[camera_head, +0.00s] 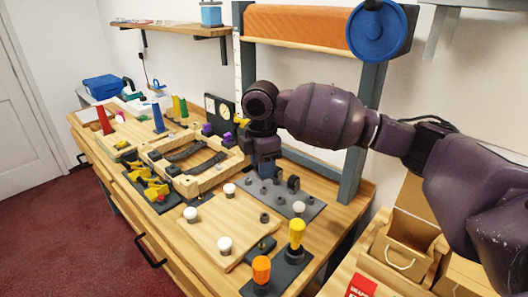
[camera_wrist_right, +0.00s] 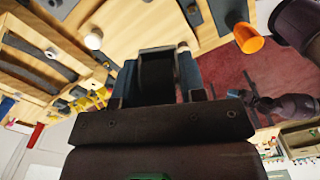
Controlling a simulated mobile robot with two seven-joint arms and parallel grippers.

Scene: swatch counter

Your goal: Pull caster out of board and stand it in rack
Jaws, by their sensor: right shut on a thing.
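My right gripper (camera_head: 266,172) is shut just above the grey rack (camera_head: 315,211). In the right wrist view its fingers (camera_wrist_right: 157,78) close around a dark piece (camera_wrist_right: 156,68); whether this is a caster I cannot tell. The wooden board (camera_head: 205,233) lies in front of the rack. White-topped pieces stand on the board at its left edge (camera_head: 190,214), near end (camera_head: 224,243) and far end (camera_head: 229,189). A dark socket (camera_head: 265,217) shows at the board's right side. Another white-topped piece (camera_head: 299,207) and a dark wheel-like piece (camera_head: 293,183) stand on the rack. My left gripper is not visible.
An orange-topped peg (camera_head: 261,269) and a yellow-topped peg (camera_head: 296,233) stand near the front edge. Cardboard boxes (camera_head: 404,240) stand at right.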

